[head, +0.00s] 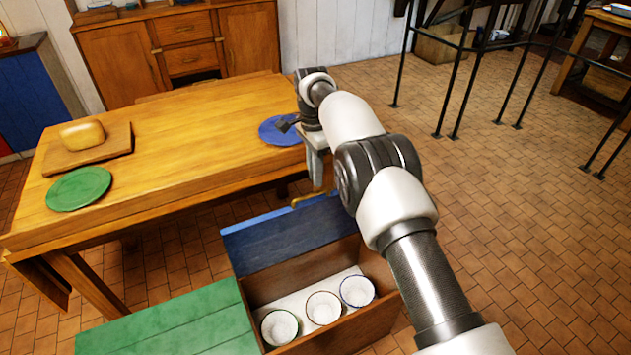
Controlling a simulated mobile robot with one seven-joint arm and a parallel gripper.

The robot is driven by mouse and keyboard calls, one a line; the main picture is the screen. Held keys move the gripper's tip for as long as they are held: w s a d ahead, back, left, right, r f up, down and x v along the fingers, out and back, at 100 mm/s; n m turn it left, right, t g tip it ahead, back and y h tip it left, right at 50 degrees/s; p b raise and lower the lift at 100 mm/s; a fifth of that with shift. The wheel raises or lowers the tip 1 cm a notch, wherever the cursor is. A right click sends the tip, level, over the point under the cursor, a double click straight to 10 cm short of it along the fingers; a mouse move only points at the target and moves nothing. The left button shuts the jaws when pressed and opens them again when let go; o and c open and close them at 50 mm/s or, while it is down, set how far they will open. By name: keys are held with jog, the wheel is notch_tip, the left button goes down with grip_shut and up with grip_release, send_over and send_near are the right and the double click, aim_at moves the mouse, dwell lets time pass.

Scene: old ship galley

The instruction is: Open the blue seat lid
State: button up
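The blue seat lid (285,241) is raised at the back of a brown wooden seat box (345,328), and the inside of the box shows. A curved brass-coloured piece, perhaps a handle, shows at the lid's far top edge. My gripper (317,180) points down just behind that edge, beside the table. Its fingertips are small and partly hidden, so I cannot tell whether they are open or shut, or whether they touch the lid.
Three white bowls (323,307) stand inside the box. A green seat lid (175,327) lies flat to the left. The wooden table (190,130) behind carries a green plate (79,188), a blue plate (275,131) and a board with bread.

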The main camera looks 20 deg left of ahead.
notch_tip(320, 180, up, 14)
jog(key=p, duration=0.6)
jog(key=shift+a+r, duration=0.2)
jog(key=shift+a, duration=0.05)
jog(key=shift+w, duration=0.1)
jog(key=w+d+r+n+t+y+p, duration=0.1)
jog(key=d+r+p, duration=0.1)
jog(key=d+r, duration=0.8)
jog(key=d+r+n+t+p, duration=0.1)
jog(key=d+r+p, duration=0.1)
jog(key=d+r, duration=0.85)
jog(key=s+d+r+n+t+p, duration=0.2)
jog(key=s+d+r, duration=0.6)
jog(key=d+r, duration=0.15)
jog(key=s+d+f+n+t+p, duration=0.1)
jog(key=s+d+f+n, duration=0.1)
jog(key=s+d, duration=0.4)
jog(key=s+d+f+n+t+p, duration=0.1)
jog(key=s+d, duration=0.5)
jog(key=s, duration=1)
jog(key=shift+s+d+f+n+p, duration=0.25)
jog(key=shift+d+f+n+p, duration=0.05)
jog(key=shift+f+n+p, duration=0.35)
